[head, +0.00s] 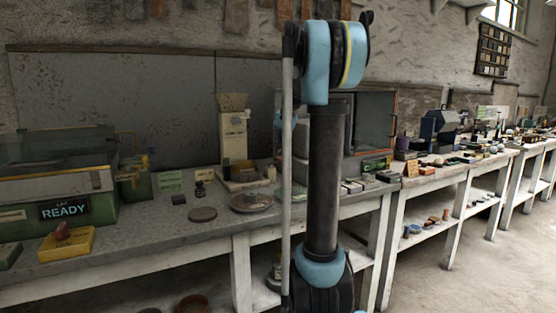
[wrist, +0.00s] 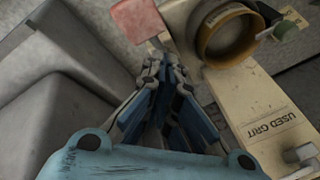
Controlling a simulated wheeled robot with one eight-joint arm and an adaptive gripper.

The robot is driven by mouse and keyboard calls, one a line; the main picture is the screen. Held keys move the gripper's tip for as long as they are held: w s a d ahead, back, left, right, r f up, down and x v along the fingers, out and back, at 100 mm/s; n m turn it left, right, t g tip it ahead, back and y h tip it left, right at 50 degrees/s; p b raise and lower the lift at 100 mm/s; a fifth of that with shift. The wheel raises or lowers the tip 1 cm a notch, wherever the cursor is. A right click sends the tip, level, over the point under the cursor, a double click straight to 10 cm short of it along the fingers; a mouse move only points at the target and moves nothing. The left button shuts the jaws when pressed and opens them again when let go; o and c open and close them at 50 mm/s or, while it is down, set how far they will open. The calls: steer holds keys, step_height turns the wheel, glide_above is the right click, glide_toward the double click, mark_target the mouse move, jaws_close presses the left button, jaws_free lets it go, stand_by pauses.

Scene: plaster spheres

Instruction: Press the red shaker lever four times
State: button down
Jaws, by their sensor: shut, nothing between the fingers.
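A flat pale-red paddle (wrist: 136,19), which looks like the red shaker lever, shows at the top of the wrist view. My gripper (wrist: 163,62) is shut and empty, its fingertips just below the paddle's lower edge in the picture. I cannot tell whether they touch it. In the head view my upright arm hides the gripper, and I cannot make out this paddle there.
In the wrist view a cream "USED GRIT" panel (wrist: 262,112) with a brass ring (wrist: 229,36) lies right of my fingers, and a grey block (wrist: 60,50) left.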

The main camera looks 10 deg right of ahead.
steer(key=shift+s+f, duration=0.2)
steer(key=shift+f, duration=0.1)
steer(key=shift+s+d+f, duration=0.1)
steer(key=shift+s+f, duration=0.15)
steer(key=shift+f, duration=0.3)
steer(key=shift+s+d+f, duration=0.1)
steer(key=shift+s+f, duration=0.15)
steer(key=shift+f, duration=0.35)
steer(key=shift+s+d+f, duration=0.1)
steer(key=shift+s+f, duration=0.15)
steer(key=shift+f, duration=0.3)
stand_by(2.7)
steer(key=shift+r, duration=0.15)
stand_by(0.4)
steer(key=shift+w+a+r, duration=0.1)
steer(key=shift+w+r, duration=0.2)
steer(key=shift+r, duration=0.35)
steer(key=shift+w+a+r, duration=0.1)
steer(key=shift+w+r, duration=0.2)
steer(key=shift+r, duration=0.35)
steer(key=shift+w+a+r, duration=0.1)
steer(key=shift+w+r, duration=0.2)
steer(key=shift+r, duration=0.35)
